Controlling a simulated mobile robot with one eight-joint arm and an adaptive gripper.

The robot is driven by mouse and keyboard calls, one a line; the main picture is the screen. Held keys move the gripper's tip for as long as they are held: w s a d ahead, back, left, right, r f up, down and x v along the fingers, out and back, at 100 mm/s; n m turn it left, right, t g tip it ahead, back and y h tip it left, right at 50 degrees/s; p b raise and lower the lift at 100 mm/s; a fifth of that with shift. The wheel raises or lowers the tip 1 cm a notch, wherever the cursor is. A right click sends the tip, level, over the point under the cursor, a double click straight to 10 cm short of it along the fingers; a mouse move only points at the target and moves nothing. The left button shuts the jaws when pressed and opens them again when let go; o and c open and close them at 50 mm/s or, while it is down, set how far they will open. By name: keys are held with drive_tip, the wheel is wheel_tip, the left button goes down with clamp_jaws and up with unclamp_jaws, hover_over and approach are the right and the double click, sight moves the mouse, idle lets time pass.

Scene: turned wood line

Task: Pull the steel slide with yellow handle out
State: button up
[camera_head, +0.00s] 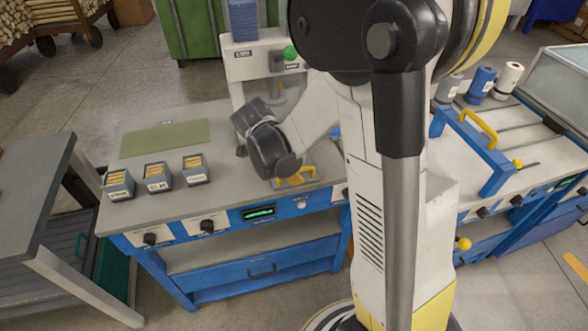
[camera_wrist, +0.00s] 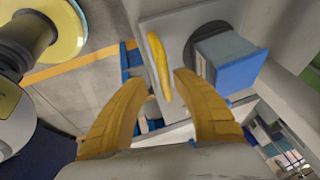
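The yellow handle (camera_wrist: 158,60) shows in the wrist view as a long bar on the near side of a pale grey metal part (camera_wrist: 178,22), which looks like the steel slide. My gripper (camera_wrist: 160,77) is open, with one yellow finger on each side of the handle's lower end. A gap shows between the handle and each finger; I cannot tell how far the handle reaches between them. In the head view, my wrist covers most of this spot, and yellow pieces (camera_head: 297,178) show beside it at the bench's front edge; handle and fingers cannot be told apart there.
A blue-and-grey block (camera_wrist: 228,60) stands close right of the handle in the wrist view. The grey bench (camera_head: 225,190) holds several small bins (camera_head: 158,177) and a green mat (camera_head: 165,138). A white press-like machine (camera_head: 258,62) stands behind. Another bench with a blue frame (camera_head: 490,150) is at right.

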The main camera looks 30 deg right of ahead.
drive_tip(key=shift+w, duration=0.1)
drive_tip(key=shift+r, duration=0.25)
drive_tip(key=v, duration=1.1)
drive_tip(key=shift+r, duration=0.25)
drive_tip(key=shift+a, duration=0.15)
